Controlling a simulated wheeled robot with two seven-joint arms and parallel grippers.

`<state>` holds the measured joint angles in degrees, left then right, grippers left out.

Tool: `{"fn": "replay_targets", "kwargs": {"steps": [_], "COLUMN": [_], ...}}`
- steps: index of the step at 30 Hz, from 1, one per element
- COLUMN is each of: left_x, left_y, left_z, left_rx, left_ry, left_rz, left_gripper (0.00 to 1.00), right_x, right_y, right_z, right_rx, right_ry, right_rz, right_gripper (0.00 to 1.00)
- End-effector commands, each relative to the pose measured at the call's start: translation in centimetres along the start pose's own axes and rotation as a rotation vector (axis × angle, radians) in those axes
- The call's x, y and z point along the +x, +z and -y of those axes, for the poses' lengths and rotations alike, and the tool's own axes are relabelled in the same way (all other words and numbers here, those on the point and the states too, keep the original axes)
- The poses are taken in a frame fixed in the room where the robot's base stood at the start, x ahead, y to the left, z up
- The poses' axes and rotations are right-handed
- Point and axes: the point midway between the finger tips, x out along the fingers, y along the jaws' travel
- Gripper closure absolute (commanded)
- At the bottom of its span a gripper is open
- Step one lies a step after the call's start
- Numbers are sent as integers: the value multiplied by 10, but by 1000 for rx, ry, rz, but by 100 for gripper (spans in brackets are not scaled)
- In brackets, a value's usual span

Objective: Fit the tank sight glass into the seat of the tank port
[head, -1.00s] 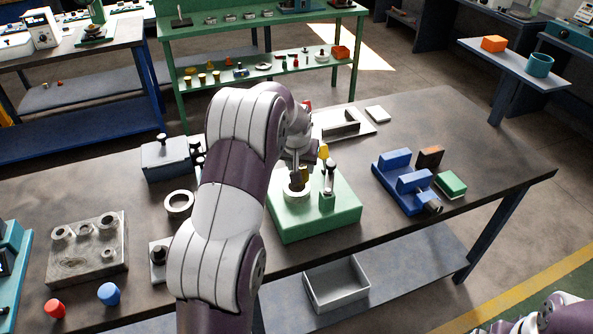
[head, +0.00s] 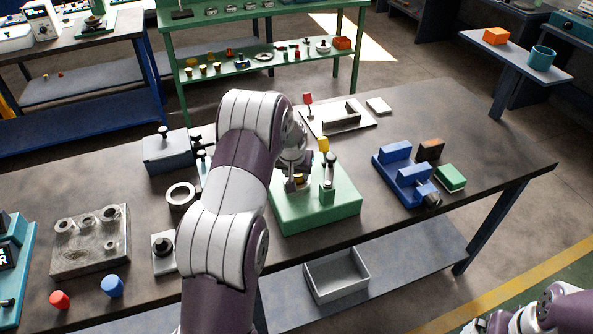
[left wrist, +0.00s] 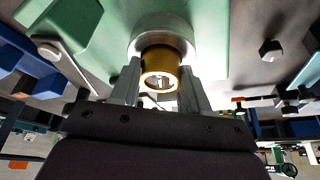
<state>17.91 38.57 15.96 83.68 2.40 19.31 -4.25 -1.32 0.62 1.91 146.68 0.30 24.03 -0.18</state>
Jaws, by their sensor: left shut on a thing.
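The sight glass (left wrist: 160,78) is a short brass-coloured cylinder with a clear centre. In the left wrist view it sits between the two fingers of my left gripper (left wrist: 160,92), which is shut on it. The tank port (left wrist: 163,36) is a pale grey ring right behind it, on a green base (head: 343,208). The glass lines up roughly with the ring, and its far end overlaps it in the picture; I cannot tell how deep it sits. In the head view my left gripper (head: 294,183) is low over the green base, and its fingers and wrist mostly hide the port.
A blue fixture (head: 402,178) and green block (head: 450,178) lie right. A loose ring (head: 181,195) and a grey block with holes (head: 90,240) lie left.

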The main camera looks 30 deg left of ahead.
Motion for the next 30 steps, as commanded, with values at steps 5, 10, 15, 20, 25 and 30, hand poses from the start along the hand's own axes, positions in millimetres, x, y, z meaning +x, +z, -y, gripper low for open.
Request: {"fn": "replay_targets", "kwargs": {"steps": [5,10,15,20,25,30], "left_x": [1,1,-1,-17,-58,-102], "left_y": [0,0,-1,-6,-5,-4], "left_z": [0,0,0,0,0,0], "left_rx": [0,0,0,0,0,0], "left_ry": [0,0,0,0,0,0], "left_rz": [0,0,0,-3,-6,-4], "left_gripper": [38,29,29,29,29,29], "right_x": [1,1,-1,-6,7,15], "right_y": [0,0,0,-1,1,2], "right_z": [0,0,0,0,0,0], "right_rx": [0,0,0,0,0,0], "right_ry": [0,0,0,0,0,0], "right_rz": [0,0,0,-1,0,0], "right_gripper": [0,0,0,0,0,0]}}
